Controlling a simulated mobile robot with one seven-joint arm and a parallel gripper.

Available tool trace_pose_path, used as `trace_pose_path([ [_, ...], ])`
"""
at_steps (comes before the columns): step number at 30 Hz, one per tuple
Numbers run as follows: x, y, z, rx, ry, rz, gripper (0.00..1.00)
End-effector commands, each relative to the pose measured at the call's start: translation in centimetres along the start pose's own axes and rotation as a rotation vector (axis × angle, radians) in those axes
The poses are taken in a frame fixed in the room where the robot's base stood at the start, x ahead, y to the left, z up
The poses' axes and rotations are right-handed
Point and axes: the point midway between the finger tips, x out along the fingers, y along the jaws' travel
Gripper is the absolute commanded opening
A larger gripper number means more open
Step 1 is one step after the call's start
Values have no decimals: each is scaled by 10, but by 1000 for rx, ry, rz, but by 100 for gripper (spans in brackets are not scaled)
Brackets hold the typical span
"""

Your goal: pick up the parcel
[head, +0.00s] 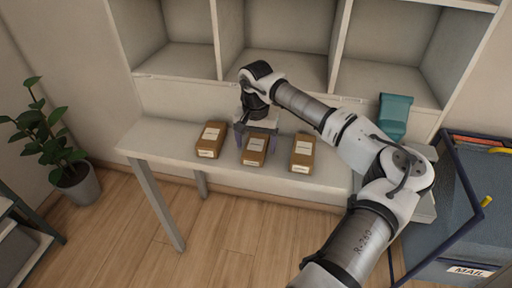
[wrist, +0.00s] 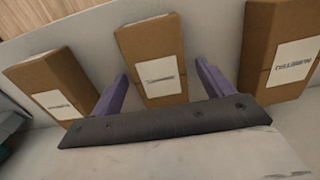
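Three brown parcels with white labels lie in a row on a light bench. The left parcel (head: 210,139), middle parcel (head: 255,150) and right parcel (head: 303,153) are apart from each other. My gripper (head: 255,136) is over the far end of the middle parcel, pointing down. In the wrist view, my gripper's purple fingers (wrist: 161,70) are spread at either side of the middle parcel (wrist: 153,42), with a gap on at least one side. The wrist view also shows the other two parcels, at left (wrist: 50,78) and right (wrist: 282,45). Nothing is held.
The bench (head: 150,144) stands against a wall of pale open cubbies (head: 270,68). A teal object (head: 395,113) stands at the right. A blue mail bin (head: 440,220) is at the far right, a potted plant (head: 75,185) at the left. Wooden floor is clear in front.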

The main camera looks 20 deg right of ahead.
Motion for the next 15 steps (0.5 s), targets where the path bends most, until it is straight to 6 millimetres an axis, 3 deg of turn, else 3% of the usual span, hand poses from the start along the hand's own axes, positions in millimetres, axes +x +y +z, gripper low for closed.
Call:
trace_pose_path([
  [2,0,0,0,0,0,0,69],
  [10,0,0,0,0,0,0,33],
  [15,-1,0,0,0,0,0,33],
])
